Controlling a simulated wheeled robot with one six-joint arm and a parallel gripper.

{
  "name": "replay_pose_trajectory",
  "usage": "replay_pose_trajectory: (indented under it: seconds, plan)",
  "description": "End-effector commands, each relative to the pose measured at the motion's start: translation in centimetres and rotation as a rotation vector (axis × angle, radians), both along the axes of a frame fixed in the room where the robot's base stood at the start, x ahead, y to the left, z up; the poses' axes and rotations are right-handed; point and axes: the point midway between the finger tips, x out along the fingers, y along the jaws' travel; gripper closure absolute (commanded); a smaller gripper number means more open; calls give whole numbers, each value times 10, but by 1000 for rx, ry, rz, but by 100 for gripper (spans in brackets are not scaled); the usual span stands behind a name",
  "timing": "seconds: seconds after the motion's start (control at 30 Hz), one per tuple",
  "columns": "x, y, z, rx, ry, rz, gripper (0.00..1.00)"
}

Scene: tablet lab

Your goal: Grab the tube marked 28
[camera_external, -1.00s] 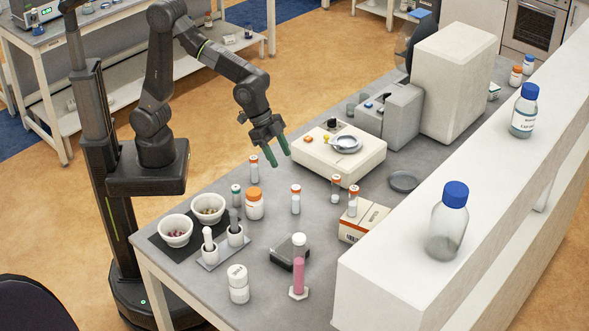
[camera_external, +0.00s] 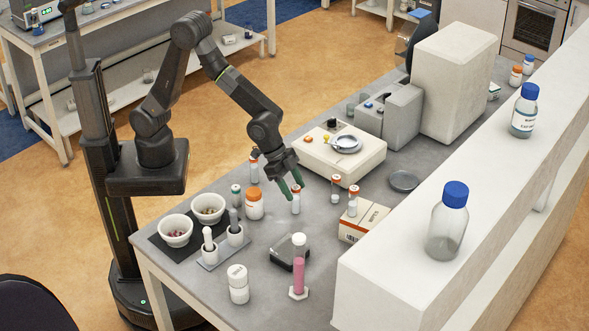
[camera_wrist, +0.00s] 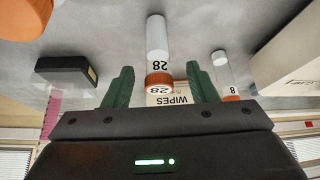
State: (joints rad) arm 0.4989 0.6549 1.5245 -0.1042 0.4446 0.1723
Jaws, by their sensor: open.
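The tube marked 28 (camera_wrist: 158,42) has an orange cap and a white body with the number printed in black. In the wrist view, which is upside down, the tube shows in the gap between the fingers of my gripper (camera_wrist: 160,80).
Another orange-capped tube, marked 8 (camera_wrist: 221,72), stands to the right in the wrist view. A wide orange-capped jar (camera_external: 254,207), a wipes box (camera_external: 364,222), a black block (camera_external: 283,252) and a balance (camera_external: 365,163) surround the spot. Bare bench lies in front of the tube.

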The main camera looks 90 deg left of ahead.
Motion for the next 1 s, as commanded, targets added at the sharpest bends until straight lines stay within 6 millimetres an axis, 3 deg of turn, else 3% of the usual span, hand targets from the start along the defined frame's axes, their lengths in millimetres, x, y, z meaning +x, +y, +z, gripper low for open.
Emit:
replay_pose_trajectory:
  seconds: [0.3,0.67,0.9,1.0]
  plan:
    - [13,-11,-33,2,2,0,48]
    - [15,-13,-39,0,0,0,48]
    - [15,-12,-39,1,1,0,93]
    - [15,-12,-39,0,0,0,96]
